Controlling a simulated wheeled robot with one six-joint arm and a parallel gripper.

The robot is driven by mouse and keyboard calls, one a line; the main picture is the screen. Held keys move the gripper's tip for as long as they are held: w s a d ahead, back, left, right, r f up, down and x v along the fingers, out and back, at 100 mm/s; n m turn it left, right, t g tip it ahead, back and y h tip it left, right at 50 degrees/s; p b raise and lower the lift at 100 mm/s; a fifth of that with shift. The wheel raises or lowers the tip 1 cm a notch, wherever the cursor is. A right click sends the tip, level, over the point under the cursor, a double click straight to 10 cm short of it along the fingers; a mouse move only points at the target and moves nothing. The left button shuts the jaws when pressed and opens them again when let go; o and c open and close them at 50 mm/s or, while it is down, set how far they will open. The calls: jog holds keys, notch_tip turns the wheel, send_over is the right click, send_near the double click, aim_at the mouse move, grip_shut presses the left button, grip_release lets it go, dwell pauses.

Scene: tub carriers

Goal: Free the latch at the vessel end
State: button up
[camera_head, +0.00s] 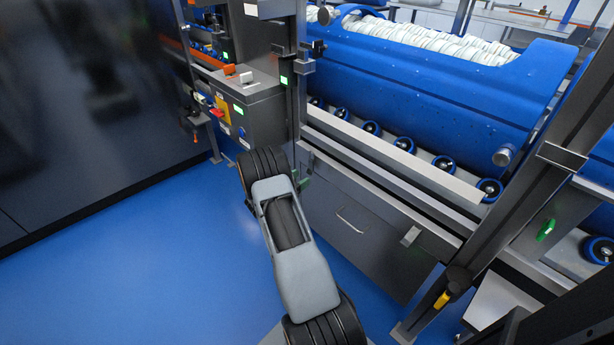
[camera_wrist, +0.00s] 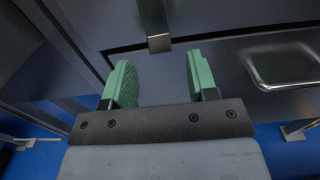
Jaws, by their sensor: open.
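My gripper (camera_wrist: 160,82) is open in the wrist view, with its two green fingers apart and nothing between them. A dark bar with a bright metal end (camera_wrist: 160,43) hangs just beyond the fingertips, between them in the picture and apart from both. I cannot tell for sure whether this bar is the latch. In the head view my arm hides most of my gripper; a bit of green finger (camera_head: 304,183) shows by the carrier's dark front panel. A blue tub (camera_head: 430,85) filled with white material lies on the carrier's rollers (camera_head: 405,145).
A control box (camera_head: 252,115) stands left of the post, near a large dark cabinet (camera_head: 85,100). A green handle (camera_head: 546,229) and a yellow-black handle (camera_head: 446,298) are at right. The blue floor (camera_head: 150,260) at left is clear.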

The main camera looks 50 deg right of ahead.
aim_at(309, 173)
jog(key=shift+s+d, duration=0.15)
jog(key=shift+d, duration=1.8)
jog(key=shift+c, duration=0.3)
